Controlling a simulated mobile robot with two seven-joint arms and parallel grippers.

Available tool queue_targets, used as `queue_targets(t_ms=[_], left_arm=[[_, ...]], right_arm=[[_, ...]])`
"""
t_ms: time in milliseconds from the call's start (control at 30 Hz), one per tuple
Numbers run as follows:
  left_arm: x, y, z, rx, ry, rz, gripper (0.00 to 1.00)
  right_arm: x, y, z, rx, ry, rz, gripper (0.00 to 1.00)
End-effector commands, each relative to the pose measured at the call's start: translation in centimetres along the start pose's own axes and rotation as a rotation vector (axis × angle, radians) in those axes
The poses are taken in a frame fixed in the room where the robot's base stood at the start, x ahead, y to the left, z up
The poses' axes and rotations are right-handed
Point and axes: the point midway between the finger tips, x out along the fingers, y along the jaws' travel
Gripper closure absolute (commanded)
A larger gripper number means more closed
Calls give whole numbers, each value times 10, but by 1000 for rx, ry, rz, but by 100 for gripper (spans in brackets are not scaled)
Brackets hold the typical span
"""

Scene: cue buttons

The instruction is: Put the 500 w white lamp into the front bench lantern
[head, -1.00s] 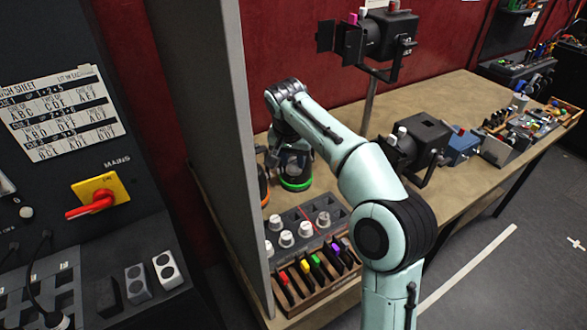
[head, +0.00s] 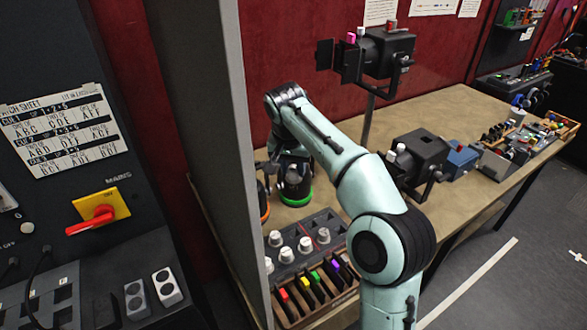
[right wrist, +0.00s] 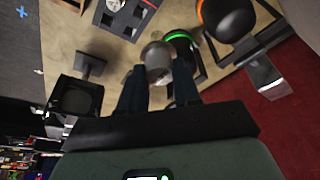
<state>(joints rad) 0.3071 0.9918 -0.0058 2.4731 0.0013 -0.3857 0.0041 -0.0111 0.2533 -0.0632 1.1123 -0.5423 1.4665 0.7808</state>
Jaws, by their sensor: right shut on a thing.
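My right gripper (right wrist: 158,82) is shut on a pale grey-white lamp (right wrist: 157,58), which shows between the fingers in the right wrist view; no wattage marking on it is readable. In the head view my right arm reaches left across the bench, and the gripper hangs near a green-ringed dark item (head: 296,190). The held lamp is hidden there. A black lantern (head: 424,150) with a white knob sits low on the bench, to the right of the arm and apart from the gripper. My left gripper is out of view.
A second black lantern (head: 385,52) stands higher on a post. A grey tray (head: 290,225) holds several white lamps, with a wooden rack (head: 318,305) of coloured gels before it. A tall grey panel (head: 222,130) borders the bench on the left.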

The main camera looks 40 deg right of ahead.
Motion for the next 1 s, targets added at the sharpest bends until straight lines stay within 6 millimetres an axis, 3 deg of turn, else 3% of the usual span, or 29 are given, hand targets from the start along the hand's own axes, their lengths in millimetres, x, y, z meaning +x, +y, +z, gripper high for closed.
queue_targets(t_ms=[1000], left_arm=[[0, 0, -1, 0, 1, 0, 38]], right_arm=[[-47, 0, -15, 1, 1, 0, 98]])
